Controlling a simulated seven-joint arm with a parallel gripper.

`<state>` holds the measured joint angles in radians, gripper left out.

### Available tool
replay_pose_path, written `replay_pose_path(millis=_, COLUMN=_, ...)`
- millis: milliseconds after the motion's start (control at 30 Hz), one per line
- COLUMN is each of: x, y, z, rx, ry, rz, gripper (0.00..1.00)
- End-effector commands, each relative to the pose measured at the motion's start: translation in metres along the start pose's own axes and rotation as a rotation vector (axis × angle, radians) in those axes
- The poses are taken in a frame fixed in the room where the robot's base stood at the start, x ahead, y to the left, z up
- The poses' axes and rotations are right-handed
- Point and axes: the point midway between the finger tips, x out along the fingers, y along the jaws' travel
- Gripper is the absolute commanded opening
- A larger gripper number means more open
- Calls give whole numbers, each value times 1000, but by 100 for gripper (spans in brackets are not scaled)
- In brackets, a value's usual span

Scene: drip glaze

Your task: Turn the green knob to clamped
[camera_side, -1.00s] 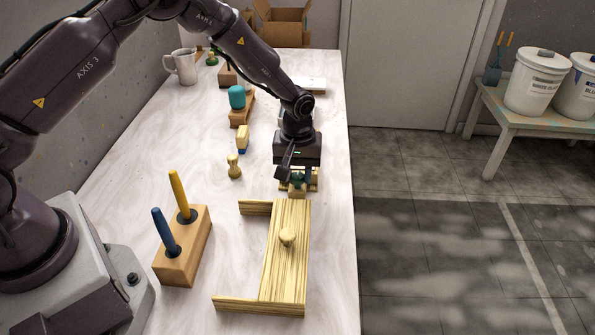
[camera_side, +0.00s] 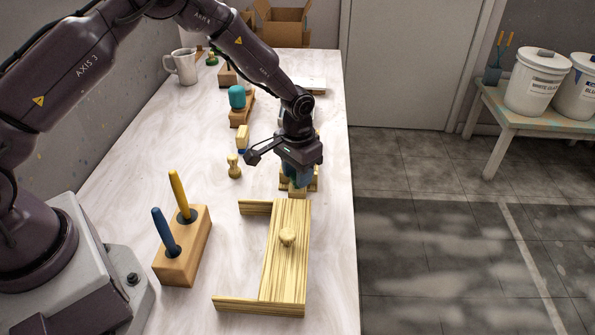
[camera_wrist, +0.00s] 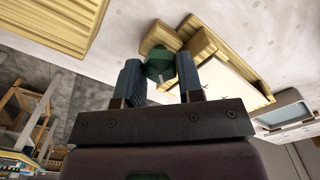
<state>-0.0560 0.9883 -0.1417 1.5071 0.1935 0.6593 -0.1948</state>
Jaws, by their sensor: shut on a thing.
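The green knob (camera_wrist: 160,66) sits on a small wooden block at the edge of a light wooden fixture (camera_wrist: 238,80). In the wrist view my gripper (camera_wrist: 160,72) has its two blue-grey fingers on either side of the knob, shut on it. In the side view my gripper (camera_side: 299,180) points down over the wooden fixture (camera_side: 312,184), and its fingers mostly hide the knob there. A short pale pointer shows on the knob's near side in the wrist view. I cannot read any clamped marking.
A block (camera_side: 190,256) holding a blue and a yellow handle stands left. A small wooden peg (camera_side: 234,166) and a teal-topped stand (camera_side: 237,97) are further back.

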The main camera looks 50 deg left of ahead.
Motion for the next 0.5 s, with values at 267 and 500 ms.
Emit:
replay_pose_path(millis=267, x=-1, y=0, z=0, rx=264, ry=-2, rz=0, gripper=11)
replay_pose_path(millis=500, x=-1, y=0, z=0, rx=484, ry=-3, rz=0, gripper=11)
